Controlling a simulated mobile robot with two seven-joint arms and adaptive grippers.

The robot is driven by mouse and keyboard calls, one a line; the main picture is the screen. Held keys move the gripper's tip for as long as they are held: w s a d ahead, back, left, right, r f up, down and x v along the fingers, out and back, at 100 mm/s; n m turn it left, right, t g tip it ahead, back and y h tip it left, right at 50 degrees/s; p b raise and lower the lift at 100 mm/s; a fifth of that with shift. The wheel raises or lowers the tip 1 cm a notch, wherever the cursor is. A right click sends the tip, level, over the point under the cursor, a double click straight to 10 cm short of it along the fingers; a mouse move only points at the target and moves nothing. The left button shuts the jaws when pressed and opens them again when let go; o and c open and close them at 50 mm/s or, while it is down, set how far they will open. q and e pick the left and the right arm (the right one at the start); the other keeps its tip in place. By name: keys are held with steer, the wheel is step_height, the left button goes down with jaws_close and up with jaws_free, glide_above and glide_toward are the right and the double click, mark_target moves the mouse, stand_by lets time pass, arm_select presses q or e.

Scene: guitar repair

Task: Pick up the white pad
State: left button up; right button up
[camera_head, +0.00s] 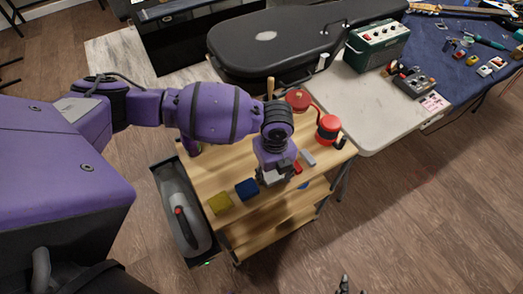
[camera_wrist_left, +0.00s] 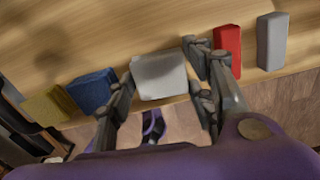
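The white pad (camera_wrist_left: 160,77) lies in a row of coloured pads near the front edge of the wooden cart top (camera_wrist_left: 150,22). In the head view it is mostly hidden under my left gripper (camera_head: 275,176). In the left wrist view the fingers of my left gripper (camera_wrist_left: 160,82) stand on both sides of the white pad, very close to its edges. I cannot tell whether they press on it. A dark tip of what looks like my right gripper (camera_head: 344,285) shows at the bottom edge of the head view, far from the pad.
A blue pad (camera_wrist_left: 92,90) and a yellow pad (camera_wrist_left: 47,104) lie to the left; a red pad (camera_wrist_left: 227,50) and a grey pad (camera_wrist_left: 272,40) lie to the right. A red canister (camera_head: 328,129) stands behind. A guitar case (camera_head: 300,42) lies on the table beyond.

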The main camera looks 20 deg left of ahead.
arm_select(q)
steer(key=shift+w+r, duration=0.1)
steer(key=shift+c, duration=1.3)
